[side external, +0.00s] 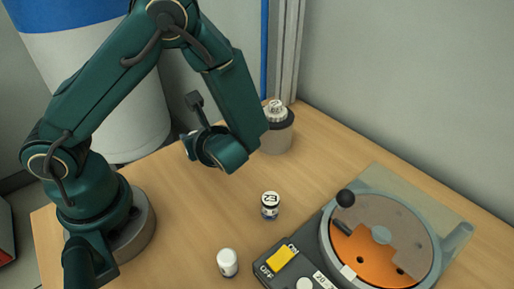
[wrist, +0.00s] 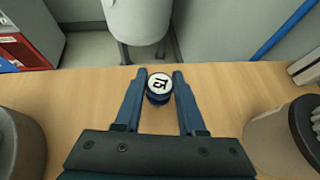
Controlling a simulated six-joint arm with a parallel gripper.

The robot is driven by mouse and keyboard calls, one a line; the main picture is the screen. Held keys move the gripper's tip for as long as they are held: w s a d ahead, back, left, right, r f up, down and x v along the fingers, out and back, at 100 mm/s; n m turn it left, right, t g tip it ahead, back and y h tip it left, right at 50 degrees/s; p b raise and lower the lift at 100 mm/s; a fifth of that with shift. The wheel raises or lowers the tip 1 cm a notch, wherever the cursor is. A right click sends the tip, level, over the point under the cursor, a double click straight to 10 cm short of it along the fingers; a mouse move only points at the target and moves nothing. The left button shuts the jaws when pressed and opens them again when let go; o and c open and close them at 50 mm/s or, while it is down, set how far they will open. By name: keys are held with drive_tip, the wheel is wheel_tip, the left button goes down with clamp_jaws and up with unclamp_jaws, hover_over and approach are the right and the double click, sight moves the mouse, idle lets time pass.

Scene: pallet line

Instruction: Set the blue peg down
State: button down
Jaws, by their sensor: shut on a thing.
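In the wrist view, the blue peg (wrist: 158,97) has a round white top with a dark number, seen upside down. It sits between the two fingers of my gripper (wrist: 159,78), which is shut on it. Behind it lies the wooden table, near the table's far edge in that view. I cannot tell whether the peg touches the wood. In the side view, my wrist (side external: 222,150) hides the fingers and the held peg.
A dark blue peg with a numbered white top (side external: 270,206) and a white-topped peg (side external: 228,262) stand on the table (side external: 180,215). A grey holder (side external: 277,138) stands at the back. A control box (side external: 268,268) and round orange-disc machine (side external: 372,255) occupy the front right.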

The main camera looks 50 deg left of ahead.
drive_tip(key=shift+f, duration=0.5)
drive_tip(key=shift+f, duration=0.1)
drive_tip(key=c, duration=0.5)
unclamp_jaws()
